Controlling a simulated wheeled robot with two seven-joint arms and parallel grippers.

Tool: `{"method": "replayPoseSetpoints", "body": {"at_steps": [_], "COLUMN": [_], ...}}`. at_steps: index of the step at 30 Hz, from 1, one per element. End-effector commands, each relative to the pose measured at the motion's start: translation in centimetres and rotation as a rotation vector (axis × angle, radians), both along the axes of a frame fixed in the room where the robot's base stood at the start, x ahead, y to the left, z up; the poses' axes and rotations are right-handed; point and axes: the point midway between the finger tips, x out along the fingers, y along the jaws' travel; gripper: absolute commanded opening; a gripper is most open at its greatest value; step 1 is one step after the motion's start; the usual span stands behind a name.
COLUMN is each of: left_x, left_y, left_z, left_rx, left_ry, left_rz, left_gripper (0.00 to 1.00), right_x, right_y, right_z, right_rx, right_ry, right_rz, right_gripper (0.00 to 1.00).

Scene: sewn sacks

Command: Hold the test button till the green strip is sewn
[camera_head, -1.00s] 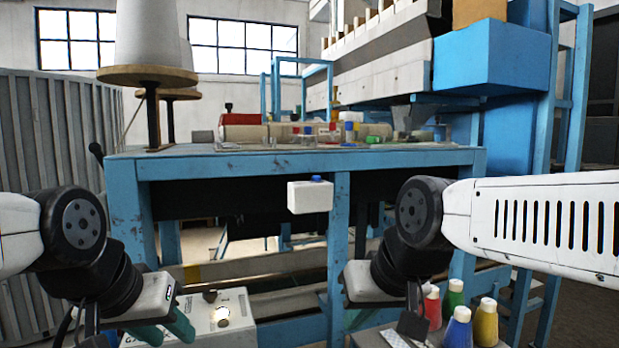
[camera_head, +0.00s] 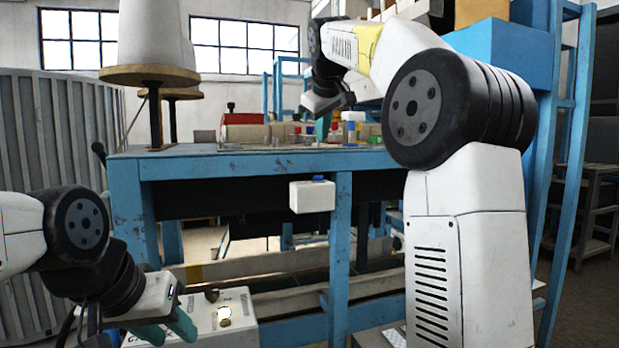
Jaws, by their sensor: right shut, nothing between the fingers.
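A white box with a blue button (camera_head: 317,179) on top hangs at the front edge of the blue table. A pale control box (camera_head: 230,315) with a lit round lamp stands low at the left. I cannot tell which of them carries the test button. My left gripper (camera_head: 168,328) is beside the pale box, its teal fingers apart and empty. My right gripper (camera_head: 324,125) reaches over the table with its teal fingers shut and empty, among small coloured items. I cannot make out a green strip; my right arm hides part of the table and machine.
The blue table (camera_head: 230,163) carries a long beige roll and several small coloured pieces. A large white thread cone (camera_head: 146,35) stands at its left. Blue frame posts (camera_head: 567,150) rise at the right. A ribbed grey panel (camera_head: 45,130) is at the far left.

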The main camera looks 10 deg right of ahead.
Motion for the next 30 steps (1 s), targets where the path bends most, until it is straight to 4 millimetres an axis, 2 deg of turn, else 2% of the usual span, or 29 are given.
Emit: {"method": "replayPoseSetpoints", "body": {"at_steps": [5, 17, 23, 30], "left_x": [0.0, 0.0, 0.0, 0.0], "left_y": [0.0, 0.0, 0.0, 0.0], "left_z": [0.0, 0.0, 0.0, 0.0], "left_rx": [0.0, 0.0, 0.0, 0.0], "left_ry": [0.0, 0.0, 0.0, 0.0], "left_rz": [0.0, 0.0, 0.0, 0.0], "left_gripper": [0.36, 0.36, 0.36, 0.36], "right_x": [1.3, 1.4, 1.4, 1.3], "right_y": [0.7, 0.7, 0.7, 0.7], "right_z": [1.1, 1.0, -0.6, -4.1], "right_rx": [-0.043, -0.044, -0.044, -0.044], "right_ry": [-0.017, -0.019, -0.017, -0.017], "right_rz": [0.01, 0.011, 0.011, 0.011], "right_gripper": [0.0, 0.0, 0.0, 0.0]}}
